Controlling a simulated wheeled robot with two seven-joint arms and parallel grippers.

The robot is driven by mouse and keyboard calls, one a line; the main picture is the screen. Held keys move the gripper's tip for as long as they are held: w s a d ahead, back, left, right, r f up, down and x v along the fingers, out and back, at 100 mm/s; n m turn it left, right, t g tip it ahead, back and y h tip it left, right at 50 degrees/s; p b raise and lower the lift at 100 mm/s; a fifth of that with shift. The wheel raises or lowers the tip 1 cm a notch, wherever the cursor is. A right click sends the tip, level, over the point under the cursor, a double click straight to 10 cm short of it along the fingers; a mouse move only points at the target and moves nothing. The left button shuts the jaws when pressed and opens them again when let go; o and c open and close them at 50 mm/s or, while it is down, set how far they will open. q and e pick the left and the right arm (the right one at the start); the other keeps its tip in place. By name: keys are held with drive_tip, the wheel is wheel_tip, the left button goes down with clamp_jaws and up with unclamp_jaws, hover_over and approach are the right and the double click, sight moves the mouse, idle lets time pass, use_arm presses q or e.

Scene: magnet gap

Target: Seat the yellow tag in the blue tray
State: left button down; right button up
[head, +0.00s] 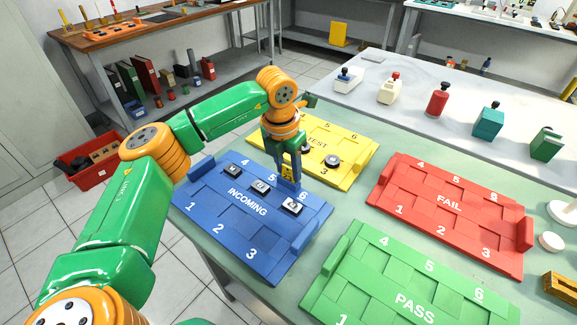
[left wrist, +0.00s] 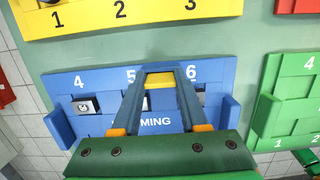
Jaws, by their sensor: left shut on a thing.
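My left gripper (head: 289,184) is over the blue tray (head: 222,205), which is lettered INCOMING, near its back edge by slots 5 and 6. In the left wrist view its fingers are shut on a small yellow piece, the yellow tag (left wrist: 160,79), seen against the tray's far part. I cannot tell whether the tag touches the tray. Dark pieces with pale tops sit in the tray at slot 4 (head: 232,169), slot 5 (head: 261,186) and slot 6 (head: 292,206). The fingers partly hide slots 5 and 6 in the wrist view.
The yellow TEST tray (head: 352,150) lies just behind, with round dark pieces (head: 332,161) on it. The red FAIL tray (head: 448,220) and green PASS tray (head: 380,270) lie to the right. Slots 1, 2 and 3 of the blue tray look empty.

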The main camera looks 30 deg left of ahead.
use_arm(q)
drive_tip(key=shift+f, duration=0.1)
drive_tip(key=shift+c, duration=2.2)
unclamp_jaws()
wheel_tip(320, 180, up, 12)
drive_tip(key=s+p, duration=0.1)
drive_tip(key=shift+s, duration=0.4)
drive_tip(key=shift+a, duration=0.1)
